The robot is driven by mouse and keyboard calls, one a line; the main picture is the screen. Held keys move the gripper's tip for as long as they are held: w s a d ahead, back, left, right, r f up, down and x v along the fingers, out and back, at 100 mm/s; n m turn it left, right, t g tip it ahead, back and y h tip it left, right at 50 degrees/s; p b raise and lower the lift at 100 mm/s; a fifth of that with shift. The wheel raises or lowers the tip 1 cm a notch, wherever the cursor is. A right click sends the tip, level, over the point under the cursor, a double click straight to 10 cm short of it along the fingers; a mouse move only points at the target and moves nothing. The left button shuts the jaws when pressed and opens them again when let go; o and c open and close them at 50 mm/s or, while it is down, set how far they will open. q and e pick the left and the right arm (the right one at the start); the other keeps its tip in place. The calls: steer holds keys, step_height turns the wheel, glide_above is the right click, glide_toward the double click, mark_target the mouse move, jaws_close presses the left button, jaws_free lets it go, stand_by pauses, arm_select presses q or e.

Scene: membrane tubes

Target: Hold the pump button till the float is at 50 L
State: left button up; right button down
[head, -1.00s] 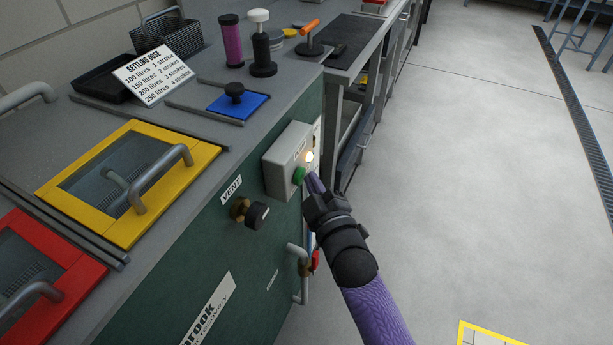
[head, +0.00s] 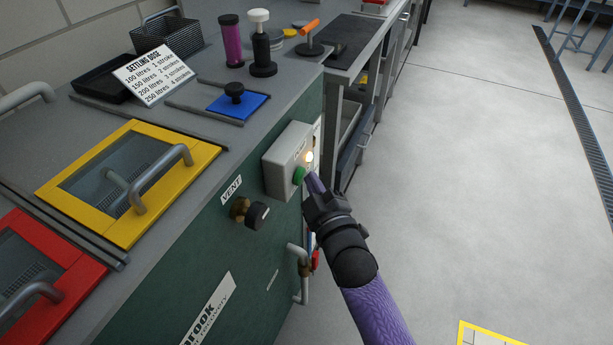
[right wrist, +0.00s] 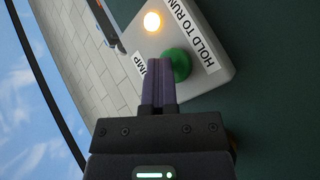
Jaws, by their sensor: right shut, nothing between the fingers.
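The grey pump box (head: 281,156) is on the green side panel of the bench, with a green button (head: 299,175) and a lit lamp (head: 309,157). My right gripper (head: 314,182) is shut and empty, its purple fingertips at the green button. In the right wrist view the shut fingers (right wrist: 158,68) overlap the edge of the green button (right wrist: 178,66), beside the labels "PUMP" and "HOLD TO RUN"; the lamp (right wrist: 152,22) glows. I cannot tell how far the button is pressed. The float and its scale are not clearly visible. My left gripper is not in view.
A vent valve (head: 249,213) sticks out left of the box, and a pipe with a red handle (head: 315,261) is below it. Yellow (head: 127,185) and red (head: 40,270) framed lids with handles lie on the bench top.

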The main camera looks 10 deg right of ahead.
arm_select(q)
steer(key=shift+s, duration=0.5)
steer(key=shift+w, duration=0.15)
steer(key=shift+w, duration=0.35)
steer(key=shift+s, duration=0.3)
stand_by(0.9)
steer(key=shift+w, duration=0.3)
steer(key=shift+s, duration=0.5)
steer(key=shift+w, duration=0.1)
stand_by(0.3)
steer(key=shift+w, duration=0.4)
